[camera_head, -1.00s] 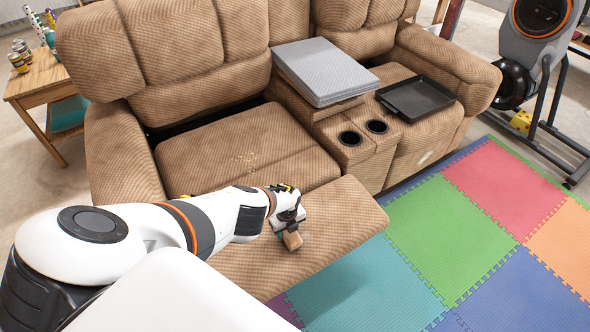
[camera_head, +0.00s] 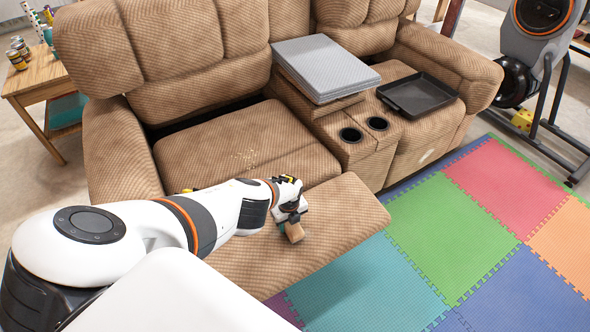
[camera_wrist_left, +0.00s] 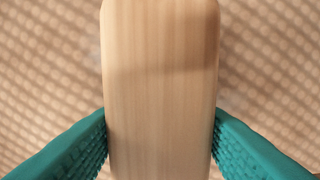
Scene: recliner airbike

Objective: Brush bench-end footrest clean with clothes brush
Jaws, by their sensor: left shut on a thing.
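The raised footrest (camera_head: 335,215) of the brown recliner sofa sticks out toward me in the head view. My left gripper (camera_head: 293,219) is over it, shut on the wooden clothes brush (camera_head: 294,232). In the left wrist view the brush's pale wooden back (camera_wrist_left: 160,85) sits between the teal ribbed fingers, with the footrest fabric (camera_wrist_left: 50,60) behind it. The brush is low at the footrest surface; its bristles are hidden, so I cannot tell whether they touch. My right gripper is not in view.
The console has two cup holders (camera_head: 350,135) and a stack of grey panels (camera_head: 325,68). A black tray (camera_head: 418,96) lies on the right seat. A wooden side table (camera_head: 42,80) stands left. Coloured foam mats (camera_head: 440,230) cover the floor at right. An exercise bike (camera_head: 540,60) stands back right.

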